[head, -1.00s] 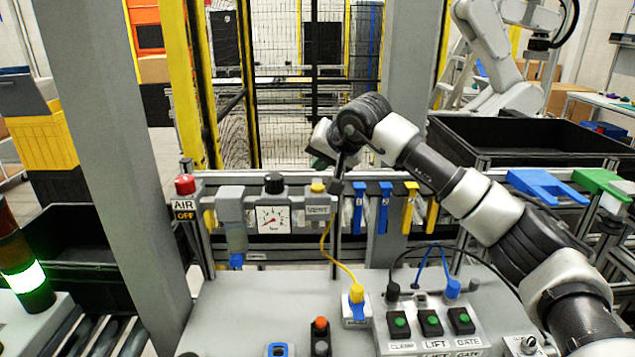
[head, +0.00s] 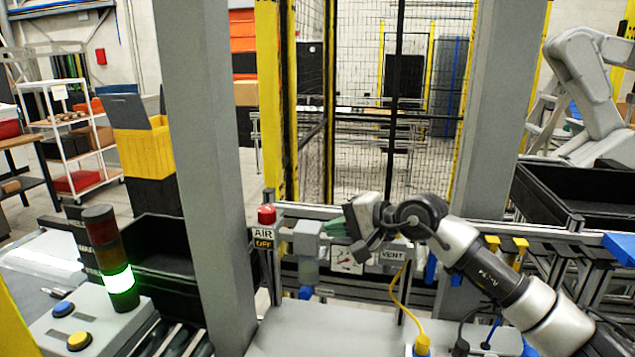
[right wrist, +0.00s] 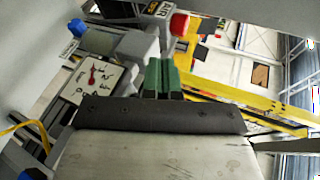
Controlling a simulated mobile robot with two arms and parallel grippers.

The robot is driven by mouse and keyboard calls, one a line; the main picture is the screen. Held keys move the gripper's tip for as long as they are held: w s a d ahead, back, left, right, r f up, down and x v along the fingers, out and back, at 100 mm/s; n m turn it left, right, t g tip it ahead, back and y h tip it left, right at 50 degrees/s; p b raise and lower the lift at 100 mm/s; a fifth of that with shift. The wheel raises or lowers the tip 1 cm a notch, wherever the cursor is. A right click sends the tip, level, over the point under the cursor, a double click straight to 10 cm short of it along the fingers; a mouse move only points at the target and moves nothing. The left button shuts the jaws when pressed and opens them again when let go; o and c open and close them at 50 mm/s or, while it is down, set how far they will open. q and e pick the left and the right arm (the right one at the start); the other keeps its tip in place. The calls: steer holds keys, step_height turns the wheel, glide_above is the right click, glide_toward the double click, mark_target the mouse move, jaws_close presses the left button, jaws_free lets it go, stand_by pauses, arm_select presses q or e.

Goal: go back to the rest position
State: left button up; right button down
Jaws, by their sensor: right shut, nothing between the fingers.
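My right gripper (head: 338,226) shows in the head view, its arm coming in from the lower right. Its green fingertips are together with nothing between them, and they point left in front of the gauge panel. In the right wrist view the green fingers (right wrist: 161,80) stand side by side at the front of the gripper body. They appear close to the gauge (right wrist: 97,78) and the grey unit beside it, but I cannot tell whether they touch. My left gripper is not in view.
A red AIR knob (head: 266,215) sits above an OFF label. A grey post (head: 205,160) stands left of it. A light tower (head: 112,260) glows green at left. A yellow cable (head: 398,300) hangs below the VENT label (head: 392,255). A black bin (head: 570,195) stands at right.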

steer(key=s+a+m+t+y, duration=0.45)
steer(key=s+m+y, duration=0.25)
steer(key=m, duration=0.6)
steer(key=s+d+f+m+t+h, duration=0.35)
steer(key=d+f+m+h, duration=0.45)
steer(key=m, duration=1)
steer(key=s+d+f+m+t+h, duration=0.3)
steer(key=d+f+m+h, duration=0.55)
steer(key=m, duration=0.95)
steer(key=s+d+f+m+g, duration=0.1)
steer(key=s+f+m+g, duration=0.35)
steer(key=s, duration=0.35)
steer(key=s+f+m+g+h, duration=0.1)
steer(key=s+f+m+g, duration=0.35)
steer(key=s, duration=0.45)
steer(key=s+d+f+m+g, duration=0.1)
steer(key=s+f+m+g, duration=0.3)
steer(key=s+f+g, duration=0.3)
step_height(320, 180, down, 26)
steer(key=s+b, duration=0.2)
steer(key=s, duration=0.1)
steer(key=s+d+f+g+b, duration=0.1)
steer(key=s+d+f+b, duration=0.1)
steer(key=s+f, duration=1.4)
step_height(320, 180, down, 3)
